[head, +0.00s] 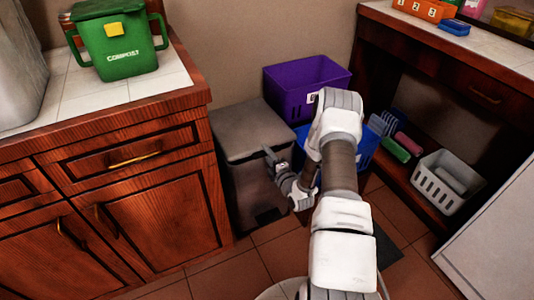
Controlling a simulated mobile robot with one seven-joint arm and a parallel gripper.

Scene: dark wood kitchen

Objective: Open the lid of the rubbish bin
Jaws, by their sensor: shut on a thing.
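The rubbish bin (247,185) is a dark grey box on the floor, just right of the wooden cabinet. Its flat lid (245,128) lies level on top and looks closed. My gripper (270,157) is at the right part of the lid's front edge, reaching in from the right. It is shut on the lid's edge, as far as this small view shows; the exact grip of the fingertips is hard to make out. My arm hides part of the space to the right of the bin.
A purple crate (288,94) and a blue bin (366,150) stand right of the rubbish bin, partly behind my arm. A cabinet (130,190) with a green compost pail (116,45) is at left. A white basket (432,194) sits on a low shelf at right.

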